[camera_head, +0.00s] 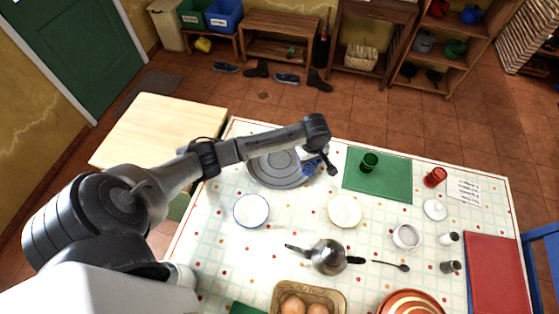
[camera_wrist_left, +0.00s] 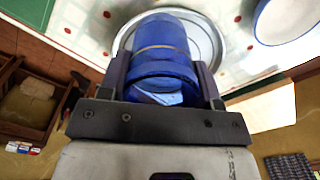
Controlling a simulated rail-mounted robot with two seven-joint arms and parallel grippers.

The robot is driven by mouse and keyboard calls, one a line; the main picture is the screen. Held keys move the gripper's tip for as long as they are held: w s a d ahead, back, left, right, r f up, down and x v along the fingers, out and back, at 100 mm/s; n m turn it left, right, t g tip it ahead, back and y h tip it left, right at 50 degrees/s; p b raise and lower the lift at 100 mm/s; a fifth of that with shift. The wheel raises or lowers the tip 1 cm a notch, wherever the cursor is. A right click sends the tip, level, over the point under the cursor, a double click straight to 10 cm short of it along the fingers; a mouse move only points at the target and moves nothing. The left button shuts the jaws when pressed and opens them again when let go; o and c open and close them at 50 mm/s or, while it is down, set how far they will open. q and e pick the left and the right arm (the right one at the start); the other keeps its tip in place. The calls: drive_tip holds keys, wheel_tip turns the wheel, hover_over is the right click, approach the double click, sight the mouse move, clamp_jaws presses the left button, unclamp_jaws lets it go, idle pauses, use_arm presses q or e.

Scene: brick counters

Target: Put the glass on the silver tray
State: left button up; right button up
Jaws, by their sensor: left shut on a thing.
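A blue glass (camera_wrist_left: 160,45) is between the two fingers of my left gripper (camera_wrist_left: 163,72), which is shut on it. In the head view the blue glass (camera_head: 310,167) shows only partly, at the right edge of the round silver tray (camera_head: 262,176), with my arm and gripper (camera_head: 319,160) covering much of it. In the left wrist view the silver tray (camera_wrist_left: 214,40) lies beyond the glass. I cannot tell whether the glass touches the tray. My right gripper is not in view.
A green glass (camera_head: 369,162) stands on a green mat (camera_head: 390,185) right of the tray. A red glass (camera_head: 435,177) is farther right. A blue-rimmed plate (camera_head: 251,211), a pale yellow dish (camera_head: 345,211) and a metal teapot (camera_head: 328,257) are nearer.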

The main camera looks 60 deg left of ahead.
use_arm(q)
drive_tip(key=n+b, duration=0.1)
hover_over(275, 169)
wheel_tip(275, 169, down, 10)
drive_tip(key=shift+s+f+b, duration=0.1)
drive_tip(key=shift+f+b, duration=0.5)
drive_tip(key=shift+f, duration=1.25)
drive_tip(key=shift+f, duration=0.15)
drive_tip(key=o, duration=1)
